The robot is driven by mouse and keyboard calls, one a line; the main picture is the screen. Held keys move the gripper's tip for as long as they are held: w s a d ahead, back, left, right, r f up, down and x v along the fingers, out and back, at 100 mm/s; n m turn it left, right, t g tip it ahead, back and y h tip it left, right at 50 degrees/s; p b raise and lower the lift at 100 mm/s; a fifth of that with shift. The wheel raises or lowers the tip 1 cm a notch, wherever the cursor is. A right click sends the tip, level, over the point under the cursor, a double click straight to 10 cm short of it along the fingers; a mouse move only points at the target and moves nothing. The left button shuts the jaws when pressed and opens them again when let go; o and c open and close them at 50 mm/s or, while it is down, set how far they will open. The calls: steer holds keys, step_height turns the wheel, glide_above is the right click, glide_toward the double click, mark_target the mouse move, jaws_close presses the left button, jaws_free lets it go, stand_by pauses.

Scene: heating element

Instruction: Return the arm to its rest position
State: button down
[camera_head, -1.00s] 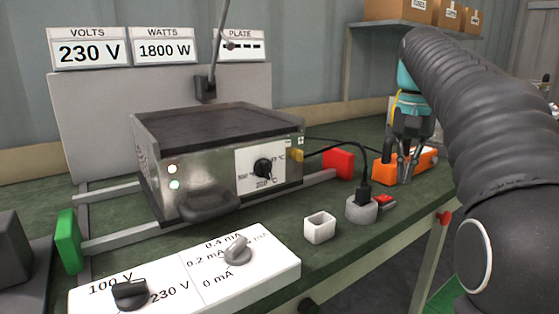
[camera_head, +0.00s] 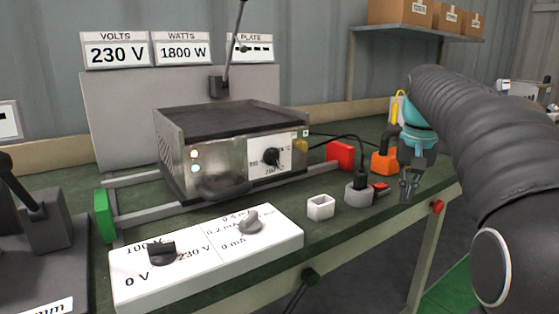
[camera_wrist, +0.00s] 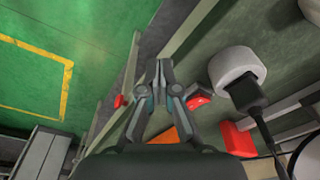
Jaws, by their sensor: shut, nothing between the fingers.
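My gripper (camera_head: 409,186) is shut and empty. In the head view it hangs at the end of my arm near the right front edge of the green workbench (camera_head: 330,232), in front of the orange block (camera_head: 384,162). In the wrist view my gripper (camera_wrist: 160,72) points down with its fingertips together over the bench edge. A grey round socket (camera_wrist: 236,66) with a black plug (camera_wrist: 246,95) in it lies to its right, apart from the fingers.
The heating plate device (camera_head: 230,150) stands on rails at the bench's back. A white control box (camera_head: 205,260) with two knobs and a small white cup (camera_head: 320,207) sit in front. A shelf with boxes (camera_head: 400,12) is at the upper right. Open floor (camera_wrist: 50,70) lies beyond the bench edge.

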steer(key=s+a+f+n+t, duration=0.1)
steer(key=s+a+f, duration=0.2)
steer(key=s+f, duration=0.2)
steer(key=s+a+f+n+t, duration=0.1)
steer(key=s+a+f, duration=0.3)
steer(key=s, duration=0.7)
steer(key=s+a+f+n+t, duration=0.2)
steer(key=s+a+f, duration=0.2)
steer(key=s+f, duration=0.2)
steer(key=shift+s+a+f, duration=0.15)
steer(key=shift+s+f, duration=0.25)
steer(key=shift+s, duration=1)
